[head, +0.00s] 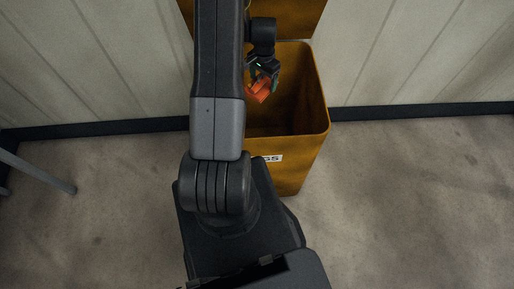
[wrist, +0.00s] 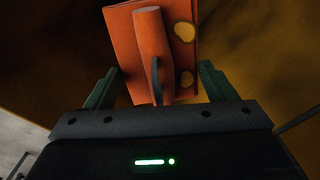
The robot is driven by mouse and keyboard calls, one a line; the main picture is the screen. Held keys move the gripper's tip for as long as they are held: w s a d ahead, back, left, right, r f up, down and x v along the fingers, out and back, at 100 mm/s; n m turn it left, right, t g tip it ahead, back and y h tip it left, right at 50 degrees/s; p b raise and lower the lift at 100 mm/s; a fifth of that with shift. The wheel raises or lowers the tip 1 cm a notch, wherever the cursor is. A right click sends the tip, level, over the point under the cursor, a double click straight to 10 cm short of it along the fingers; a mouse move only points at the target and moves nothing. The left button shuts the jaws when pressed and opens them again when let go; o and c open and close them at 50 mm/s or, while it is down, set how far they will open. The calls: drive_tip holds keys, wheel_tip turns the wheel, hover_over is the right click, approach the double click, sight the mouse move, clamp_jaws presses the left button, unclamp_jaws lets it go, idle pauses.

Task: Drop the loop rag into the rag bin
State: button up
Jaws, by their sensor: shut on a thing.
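The loop rag (head: 259,91) is an orange piece held in my gripper (head: 264,76), over the open mouth of the rag bin (head: 315,135). In the wrist view the rag (wrist: 123,40) is a flat orange piece with a rolled ridge and roundish openings along one side. My gripper's green fingers (wrist: 157,88) stand on either side of it, shut on it. The rag bin is a tall yellow-brown box with a partly hidden label ending in "GS". My arm hides the bin's left side.
The bin's raised lid (head: 288,17) stands behind its mouth. A pale panelled wall (head: 410,50) with a dark skirting runs behind. A grey metal leg (head: 38,172) shows at the far left. The floor (head: 420,200) right of the bin is clear.

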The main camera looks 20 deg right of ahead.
drive_tip(key=o, duration=0.9)
drive_tip(key=shift+r, duration=0.1)
wheel_tip(320, 180, up, 14)
drive_tip(key=shift+b, duration=0.45)
drive_tip(key=shift+f, duration=0.3)
wheel_tip(320, 180, down, 14)
drive_tip(key=shift+r+p, duration=0.15)
drive_tip(key=shift+p, duration=0.35)
drive_tip(key=shift+w+r+p, duration=0.1)
drive_tip(key=shift+r+p, duration=0.35)
drive_tip(key=shift+r, duration=1.1)
